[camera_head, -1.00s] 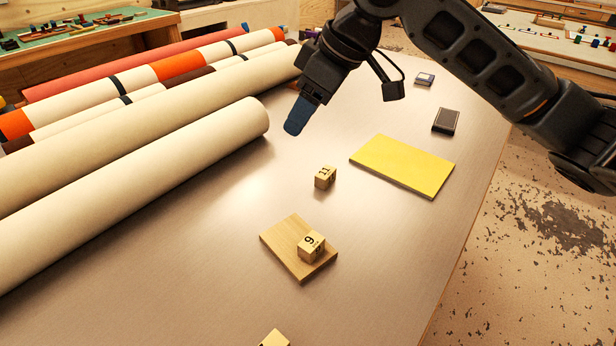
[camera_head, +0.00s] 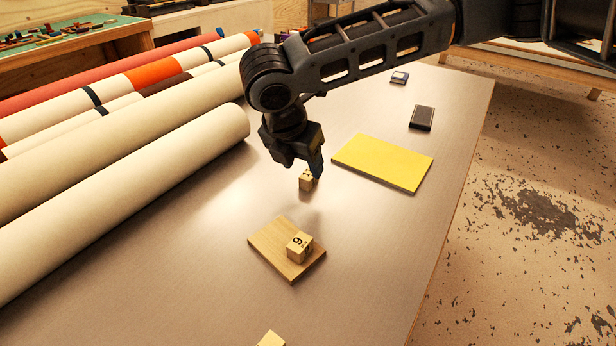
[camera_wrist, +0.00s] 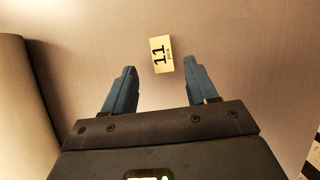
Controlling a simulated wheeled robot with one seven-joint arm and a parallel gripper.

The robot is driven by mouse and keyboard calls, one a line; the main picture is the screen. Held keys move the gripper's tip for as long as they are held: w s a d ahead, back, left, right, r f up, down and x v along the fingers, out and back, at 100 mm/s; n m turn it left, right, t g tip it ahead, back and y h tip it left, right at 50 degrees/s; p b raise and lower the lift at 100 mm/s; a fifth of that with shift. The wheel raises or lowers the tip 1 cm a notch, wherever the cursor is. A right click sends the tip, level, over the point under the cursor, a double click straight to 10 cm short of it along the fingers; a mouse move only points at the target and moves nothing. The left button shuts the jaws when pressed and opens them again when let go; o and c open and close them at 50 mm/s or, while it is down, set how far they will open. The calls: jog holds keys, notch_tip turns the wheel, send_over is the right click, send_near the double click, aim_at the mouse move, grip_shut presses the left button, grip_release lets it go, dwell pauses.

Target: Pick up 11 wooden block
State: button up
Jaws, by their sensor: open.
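The wooden block marked 11 (camera_head: 306,182) sits on the table, partly hidden behind my gripper in the head view. In the wrist view the block (camera_wrist: 161,54) lies ahead of the fingertips, roughly between their lines and nearer the right finger, with its 11 face showing. My gripper (camera_wrist: 158,72) is open and empty, its two blue fingers apart. In the head view my gripper (camera_head: 317,170) points down just above and beside the block. I cannot tell whether a finger touches it.
A block marked 9 (camera_head: 299,246) sits on a wooden board (camera_head: 268,241) nearer the camera. Another block (camera_head: 271,340) is at the bottom edge. A yellow pad (camera_head: 382,162) lies to the right, a dark box (camera_head: 422,118) beyond it. Large rolls (camera_head: 120,190) fill the left.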

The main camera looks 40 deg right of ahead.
aim_at(310, 173)
jog(key=shift+d+p+x, duration=0.15)
jog(key=shift+p+x, duration=0.05)
jog(key=shift+x, duration=0.9)
jog(key=shift+d+p+x, duration=0.15)
jog(key=shift+d+x, duration=0.05)
jog(key=shift+x, duration=0.9)
jog(key=shift+r, duration=0.15)
jog(key=c, duration=1)
jog(key=shift+r, duration=0.1)
jog(key=shift+c, duration=0.2)
